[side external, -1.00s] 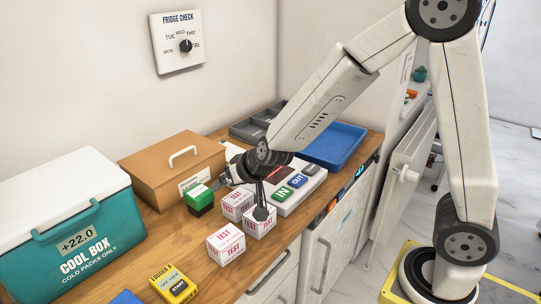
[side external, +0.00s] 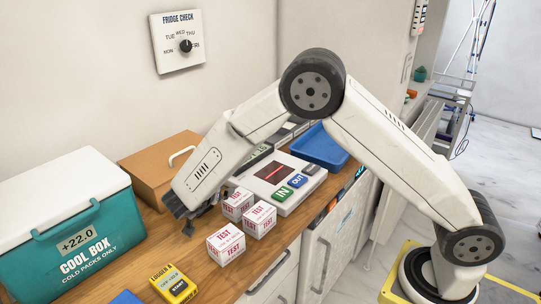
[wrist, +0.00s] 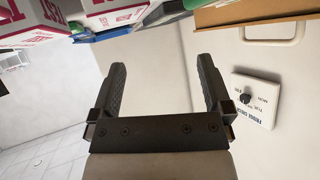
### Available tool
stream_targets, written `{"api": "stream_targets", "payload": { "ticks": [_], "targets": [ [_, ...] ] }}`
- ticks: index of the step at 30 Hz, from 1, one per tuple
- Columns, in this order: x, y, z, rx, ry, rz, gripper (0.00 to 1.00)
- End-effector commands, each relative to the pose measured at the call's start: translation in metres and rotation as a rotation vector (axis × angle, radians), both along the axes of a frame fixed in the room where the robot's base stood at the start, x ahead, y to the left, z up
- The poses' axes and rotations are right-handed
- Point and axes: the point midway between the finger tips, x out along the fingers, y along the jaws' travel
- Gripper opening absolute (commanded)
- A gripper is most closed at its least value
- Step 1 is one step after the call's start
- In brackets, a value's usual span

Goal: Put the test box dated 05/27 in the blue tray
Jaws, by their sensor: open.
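Three white test boxes with red print stand grouped on the wooden counter: a back one (side external: 238,205), a right one (side external: 260,220) and a front one (side external: 226,246). Their dates are too small to read. The blue tray (side external: 322,150) lies at the far end of the counter, with no box visible in it. My gripper (side external: 188,226) is left of the boxes, apart from them. In the wrist view its two fingers (wrist: 162,78) are spread and empty, with wall between them. Part of a test box (wrist: 30,18) shows at that view's top left.
A white device (side external: 278,180) with IN and OUT pads stands between boxes and tray. The cool box (side external: 80,240), brown case (side external: 150,165) and yellow logger (side external: 174,285) are on the left. A wall dial (side external: 180,43) hangs above.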

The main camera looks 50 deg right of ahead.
Motion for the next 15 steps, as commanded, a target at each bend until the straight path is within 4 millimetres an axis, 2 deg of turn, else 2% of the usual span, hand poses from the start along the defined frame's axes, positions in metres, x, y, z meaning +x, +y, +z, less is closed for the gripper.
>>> {"api": "stream_targets", "payload": {
  "ticks": [6, 15],
  "targets": [
    [-0.022, 0.013, -0.018, -0.029, 0.087, -0.149, 1.00],
    [-0.029, 0.016, -0.022, -0.035, 0.113, -0.186, 1.00]
  ]
}}
